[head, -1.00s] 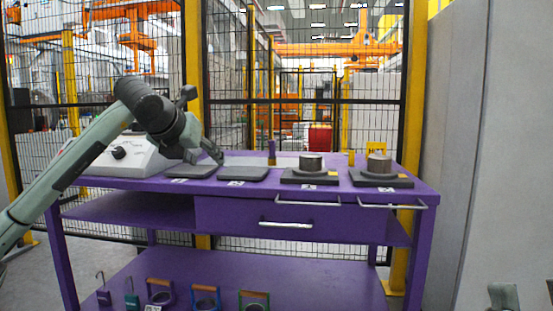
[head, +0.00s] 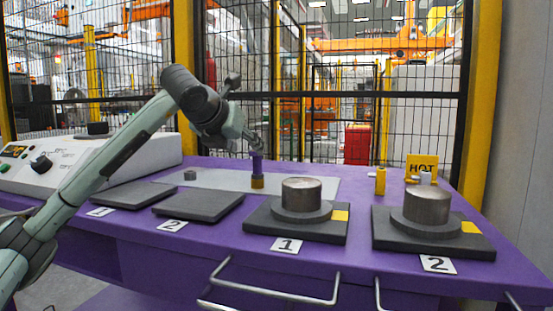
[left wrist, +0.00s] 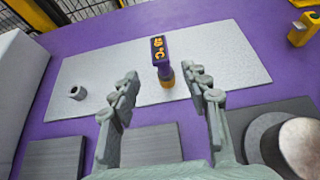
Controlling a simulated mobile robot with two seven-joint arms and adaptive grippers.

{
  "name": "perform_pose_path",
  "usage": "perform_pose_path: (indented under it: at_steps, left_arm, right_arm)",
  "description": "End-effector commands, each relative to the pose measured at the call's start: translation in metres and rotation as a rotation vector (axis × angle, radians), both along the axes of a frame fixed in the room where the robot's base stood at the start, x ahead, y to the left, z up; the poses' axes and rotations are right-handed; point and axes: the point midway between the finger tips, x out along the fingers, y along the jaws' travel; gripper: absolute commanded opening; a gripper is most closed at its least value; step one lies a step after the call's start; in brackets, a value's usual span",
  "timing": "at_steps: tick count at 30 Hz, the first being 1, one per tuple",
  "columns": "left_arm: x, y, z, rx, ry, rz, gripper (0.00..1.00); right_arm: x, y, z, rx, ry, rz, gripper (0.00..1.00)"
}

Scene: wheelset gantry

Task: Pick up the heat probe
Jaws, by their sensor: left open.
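The heat probe (head: 257,171) stands upright on a light grey sheet (head: 215,178) on the purple table. It is purple with a yellow-brown base. In the left wrist view the probe (left wrist: 161,62) shows a display with orange characters. My left gripper (head: 256,142) is just above and behind the probe's top in the head view. In the left wrist view my left gripper (left wrist: 166,88) is open and empty, with the probe ahead, between the lines of its two fingers and apart from them. My right gripper is out of view.
Metal cylinders stand on dark pads (head: 297,232) numbered 1 and 2 at right. Two empty dark pads (head: 198,205) lie at left, near a control box (head: 50,165). A small grey ring (left wrist: 77,92), a yellow block (head: 380,181) and a HOT sign (head: 422,163) stand nearby.

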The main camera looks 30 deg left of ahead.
Motion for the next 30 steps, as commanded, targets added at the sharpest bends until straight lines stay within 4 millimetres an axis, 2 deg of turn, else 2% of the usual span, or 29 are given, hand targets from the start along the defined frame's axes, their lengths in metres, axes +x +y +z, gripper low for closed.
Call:
perform_pose_path:
  at_steps: [5,21,29,30]
  left_arm:
    - [0.008,0.002,-0.004,-0.001,0.000,0.000,0.47]
    - [0.068,0.015,-0.031,-0.001,0.001,-0.001,0.47]
    - [0.070,0.016,-0.032,0.001,0.000,0.000,0.47]
    - [0.070,0.016,-0.032,0.001,0.000,0.000,0.43]
  right_arm:
    - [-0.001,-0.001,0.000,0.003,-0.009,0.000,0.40]
    - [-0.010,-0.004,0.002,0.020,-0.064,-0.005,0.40]
    - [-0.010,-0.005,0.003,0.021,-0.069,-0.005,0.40]
    - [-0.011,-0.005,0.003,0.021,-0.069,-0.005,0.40]
